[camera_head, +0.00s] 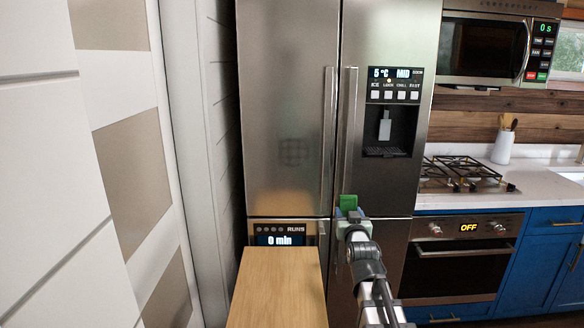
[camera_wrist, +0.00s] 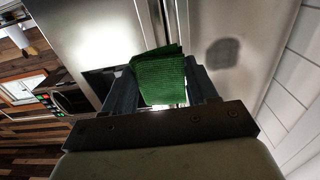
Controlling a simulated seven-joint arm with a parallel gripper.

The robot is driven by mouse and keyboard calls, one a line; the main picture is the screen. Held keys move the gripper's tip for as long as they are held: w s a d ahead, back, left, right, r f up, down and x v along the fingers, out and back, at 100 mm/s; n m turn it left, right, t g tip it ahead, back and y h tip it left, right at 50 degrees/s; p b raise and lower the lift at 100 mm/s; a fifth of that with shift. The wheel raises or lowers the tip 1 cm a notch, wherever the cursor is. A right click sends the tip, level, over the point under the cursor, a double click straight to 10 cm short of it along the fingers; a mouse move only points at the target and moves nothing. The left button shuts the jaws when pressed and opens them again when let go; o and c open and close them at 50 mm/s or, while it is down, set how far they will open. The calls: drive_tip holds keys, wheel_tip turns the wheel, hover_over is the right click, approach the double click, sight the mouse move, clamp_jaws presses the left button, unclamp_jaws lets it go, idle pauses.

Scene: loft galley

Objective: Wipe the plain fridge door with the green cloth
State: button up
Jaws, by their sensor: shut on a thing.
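The plain fridge door (camera_head: 285,100) is the left steel door in the head view, with a dark smudge (camera_head: 293,151) below its middle. In the wrist view the plain door (camera_wrist: 262,40) is on the right, and the smudge (camera_wrist: 222,52) lies right of the cloth. My gripper (camera_head: 349,214) is shut on the green cloth (camera_head: 348,202), low in front of the fridge and right of the door seam. The cloth (camera_wrist: 160,75) sticks out between both fingers in the wrist view. I cannot tell whether it touches the fridge.
The right fridge door (camera_head: 400,175) has a dispenser (camera_head: 387,130). Two vertical handles (camera_head: 328,135) stand out at the seam. A wooden-topped unit (camera_head: 278,285) stands low before the plain door. A white panelled wall (camera_head: 205,150) is close on the left; an oven (camera_head: 455,255) is right.

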drive_tip(key=w+a+r+n+y, duration=0.1)
drive_tip(key=w+a+r+n, duration=0.15)
drive_tip(key=a, duration=0.55)
drive_tip(key=w+a+r+n+y, duration=0.2)
drive_tip(key=w+a+r, duration=0.1)
drive_tip(key=a, duration=0.5)
drive_tip(key=w+a+r+n+y, duration=0.1)
drive_tip(key=w+a+r+n, duration=0.2)
drive_tip(key=a, duration=0.4)
drive_tip(key=n+h, duration=0.2)
drive_tip(key=h, duration=0.2)
approach(283, 159)
drive_tip(key=shift+s+a, duration=0.1)
drive_tip(key=shift+s, duration=0.5)
drive_tip(key=shift+w, duration=0.1)
drive_tip(key=shift+w, duration=2.85)
drive_tip(key=shift+w, duration=1)
